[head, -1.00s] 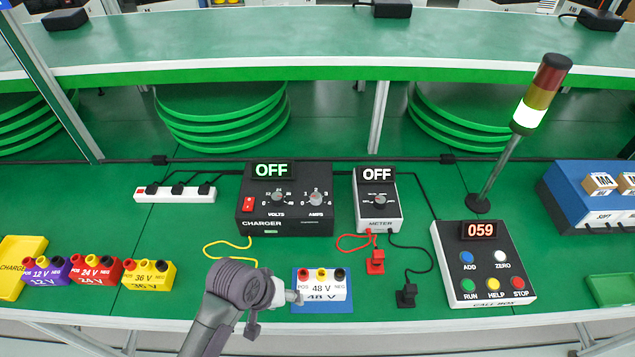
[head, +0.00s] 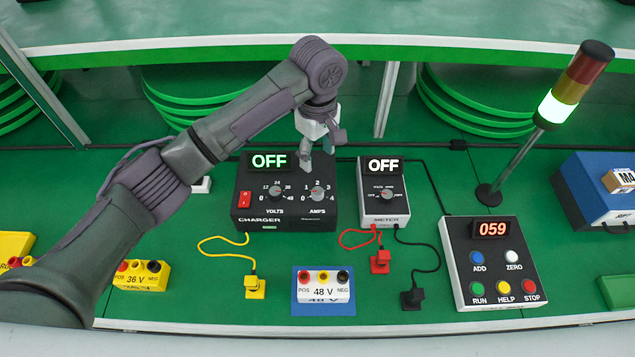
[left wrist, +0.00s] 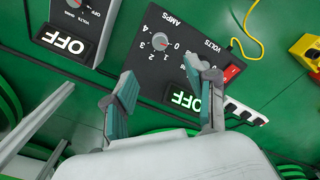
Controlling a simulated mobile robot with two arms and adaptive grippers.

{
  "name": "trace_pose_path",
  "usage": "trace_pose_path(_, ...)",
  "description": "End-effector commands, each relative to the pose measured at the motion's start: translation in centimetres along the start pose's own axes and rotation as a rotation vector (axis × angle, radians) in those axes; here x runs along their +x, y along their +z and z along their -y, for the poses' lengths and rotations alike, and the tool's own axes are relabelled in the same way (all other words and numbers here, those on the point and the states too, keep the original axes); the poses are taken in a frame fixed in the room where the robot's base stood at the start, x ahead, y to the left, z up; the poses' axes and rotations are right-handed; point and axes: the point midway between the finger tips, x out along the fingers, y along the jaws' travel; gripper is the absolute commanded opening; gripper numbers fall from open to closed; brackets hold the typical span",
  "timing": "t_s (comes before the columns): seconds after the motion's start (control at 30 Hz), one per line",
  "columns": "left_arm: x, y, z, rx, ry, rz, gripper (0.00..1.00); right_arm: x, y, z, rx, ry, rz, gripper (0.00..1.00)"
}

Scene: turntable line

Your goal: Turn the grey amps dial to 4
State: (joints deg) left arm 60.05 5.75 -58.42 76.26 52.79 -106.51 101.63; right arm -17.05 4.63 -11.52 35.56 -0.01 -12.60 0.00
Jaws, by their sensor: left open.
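The grey amps dial (head: 317,193) is on the right half of the black charger's (head: 285,212) sloped front. It also shows in the left wrist view (left wrist: 160,41), with a scale from 0 to 4 around it. The charger display (head: 269,161) reads OFF. My left gripper (head: 318,154) is open and empty above the charger's top right part, just behind the dial and apart from it. In the left wrist view, its fingertips (left wrist: 160,67) are spread, with the dial beyond the gap between them. My right gripper is not in view.
The volts dial (head: 276,193) and red switch (head: 244,199) sit left of the amps dial. The meter (head: 384,195) stands close on the right, reading OFF. A yellow plug (head: 254,286) and the 48 V block (head: 324,285) lie in front. The call box (head: 493,262) is farther right.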

Motion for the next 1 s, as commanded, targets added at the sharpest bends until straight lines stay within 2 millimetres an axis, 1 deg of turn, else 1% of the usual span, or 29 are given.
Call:
trace_pose_path(0.17, 3.0, 0.0, 0.1, 0.001, -0.004, 0.001, 0.57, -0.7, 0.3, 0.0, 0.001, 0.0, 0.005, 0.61)
trace_pose_path(0.4, 8.2, 0.1, 0.1, 0.002, -0.003, 0.001, 0.57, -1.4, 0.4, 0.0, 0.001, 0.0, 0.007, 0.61)
trace_pose_path(0.5, 10.0, 0.0, 0.1, 0.002, -0.002, 0.001, 0.57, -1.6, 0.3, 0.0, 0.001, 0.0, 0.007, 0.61)
trace_pose_path(0.6, 11.5, 0.0, 0.0, 0.002, -0.001, 0.001, 0.57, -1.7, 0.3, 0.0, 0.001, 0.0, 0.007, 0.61)
trace_pose_path(0.7, 12.4, 0.1, 0.0, 0.002, 0.0, 0.001, 0.57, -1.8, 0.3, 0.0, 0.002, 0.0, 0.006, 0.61)
trace_pose_path(0.8, 12.9, 0.1, 0.0, 0.003, 0.002, 0.001, 0.57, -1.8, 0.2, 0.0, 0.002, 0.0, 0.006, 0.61)
trace_pose_path(1.0, 13.1, 0.1, 0.0, 0.004, 0.002, 0.001, 0.57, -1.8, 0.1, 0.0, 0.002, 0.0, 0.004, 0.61)
